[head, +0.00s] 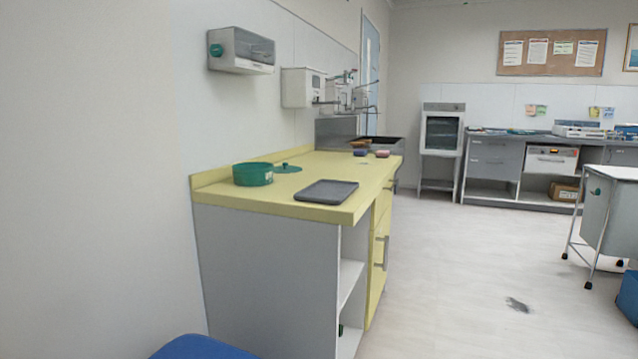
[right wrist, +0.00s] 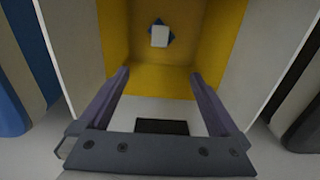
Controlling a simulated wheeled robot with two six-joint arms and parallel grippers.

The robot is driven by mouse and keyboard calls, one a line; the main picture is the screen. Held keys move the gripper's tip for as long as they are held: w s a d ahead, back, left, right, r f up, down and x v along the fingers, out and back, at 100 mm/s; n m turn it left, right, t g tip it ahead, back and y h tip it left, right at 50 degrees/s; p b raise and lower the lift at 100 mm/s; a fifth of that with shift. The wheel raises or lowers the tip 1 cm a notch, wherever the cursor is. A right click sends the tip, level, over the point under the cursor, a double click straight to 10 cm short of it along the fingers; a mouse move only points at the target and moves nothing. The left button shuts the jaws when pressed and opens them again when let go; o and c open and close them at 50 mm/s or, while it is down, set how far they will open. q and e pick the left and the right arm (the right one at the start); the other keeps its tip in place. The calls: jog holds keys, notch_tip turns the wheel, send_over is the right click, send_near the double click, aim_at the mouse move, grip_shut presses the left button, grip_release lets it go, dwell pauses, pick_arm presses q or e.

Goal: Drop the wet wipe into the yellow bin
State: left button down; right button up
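In the right wrist view, a bin with yellow inner walls (right wrist: 115,35) and pale outer sides lies in front of my right gripper (right wrist: 160,74). The gripper's two purple-grey fingers are spread wide with nothing between them, pointing toward the bin's opening. Inside the bin, a small white piece (right wrist: 160,37) rests on a blue one against the yellow inside. The white piece looks like a wipe, but it is too small to be sure. My left gripper is in neither view. The head view shows neither the yellow bin nor a gripper.
A yellow-topped counter (head: 290,205) along the left wall holds a green pot (head: 253,174), a green lid (head: 288,169) and a grey tray (head: 327,191). A white trolley (head: 607,215) stands at right.

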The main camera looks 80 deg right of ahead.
notch_tip(320, 180, up, 10)
jog(key=p, duration=0.4)
jog(key=shift+r, duration=0.25)
dwell(0.3)
jog(key=s+a+r+n, duration=0.5)
jog(key=s+a+r, duration=0.4)
jog(key=s+a, duration=0.25)
jog(key=s+a+r+n+y, duration=0.1)
jog(key=s+n, duration=0.2)
jog(key=s, duration=0.4)
jog(key=s+a+r+n, duration=0.2)
jog(key=s+n, duration=0.1)
jog(key=s, duration=0.3)
notch_tip(320, 180, up, 30)
jog(key=p, duration=3)
jog(key=shift+w+f+m, duration=0.15)
jog(key=shift+w+m, duration=0.15)
